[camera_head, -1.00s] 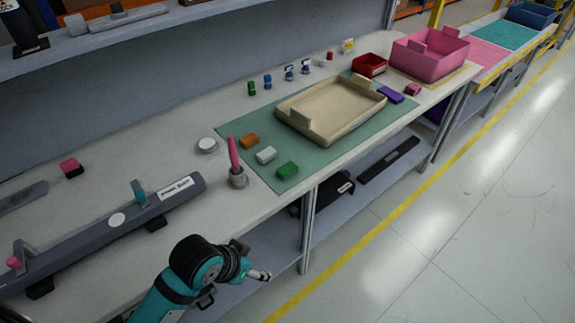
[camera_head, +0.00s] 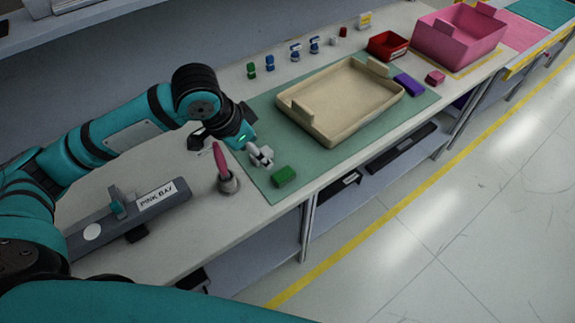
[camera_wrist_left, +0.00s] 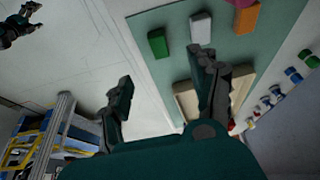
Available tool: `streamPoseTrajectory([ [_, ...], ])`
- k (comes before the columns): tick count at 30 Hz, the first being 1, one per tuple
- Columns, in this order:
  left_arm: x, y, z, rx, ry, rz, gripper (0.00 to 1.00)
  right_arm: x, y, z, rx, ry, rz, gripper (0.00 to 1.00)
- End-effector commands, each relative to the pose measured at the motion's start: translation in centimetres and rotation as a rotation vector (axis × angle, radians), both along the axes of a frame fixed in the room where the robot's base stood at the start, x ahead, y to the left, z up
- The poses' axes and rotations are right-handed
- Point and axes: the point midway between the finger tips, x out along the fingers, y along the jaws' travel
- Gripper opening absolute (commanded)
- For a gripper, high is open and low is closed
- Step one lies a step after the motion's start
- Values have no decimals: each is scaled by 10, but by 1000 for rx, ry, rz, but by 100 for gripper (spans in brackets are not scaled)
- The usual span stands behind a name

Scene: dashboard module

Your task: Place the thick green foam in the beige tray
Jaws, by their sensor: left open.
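The green foam block (camera_head: 284,177) lies on the green mat (camera_head: 262,122) near its front left corner. It also shows in the left wrist view (camera_wrist_left: 158,43), ahead of the fingers. The beige tray (camera_head: 318,129) sits further right on the mat and looks empty. My left gripper (camera_head: 262,156) is open above the mat, just behind and left of the green block and apart from it. In the left wrist view its fingers (camera_wrist_left: 163,66) are spread with nothing between them. My right gripper is not in the head view.
In the left wrist view, a white block (camera_wrist_left: 201,28) and an orange block (camera_wrist_left: 246,20) lie beside the green one. A grey cup (camera_head: 229,183) with a pink tool stands left of the mat. A purple block (camera_head: 408,84) lies right of the tray. The floor is clear in front.

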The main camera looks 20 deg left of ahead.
Motion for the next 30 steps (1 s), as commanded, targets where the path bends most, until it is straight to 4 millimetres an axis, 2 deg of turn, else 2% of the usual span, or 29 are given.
streamPoseTrajectory([
  [6,14,-12,-46,-1,5,1,62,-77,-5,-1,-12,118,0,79],
  [9,21,-17,-65,-1,3,0,62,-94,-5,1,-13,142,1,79],
  [11,24,-19,-74,-1,3,0,62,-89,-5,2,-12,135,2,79],
  [16,30,-23,-90,-1,0,-1,62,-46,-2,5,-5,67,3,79],
  [18,31,-23,-93,0,-1,-1,62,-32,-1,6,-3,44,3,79],
  [20,32,-24,-97,0,0,-1,62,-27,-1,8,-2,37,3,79],
  [23,36,-28,-109,-1,3,0,62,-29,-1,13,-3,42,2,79],
  [30,46,-35,-137,0,-1,-2,62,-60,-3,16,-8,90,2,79],
])
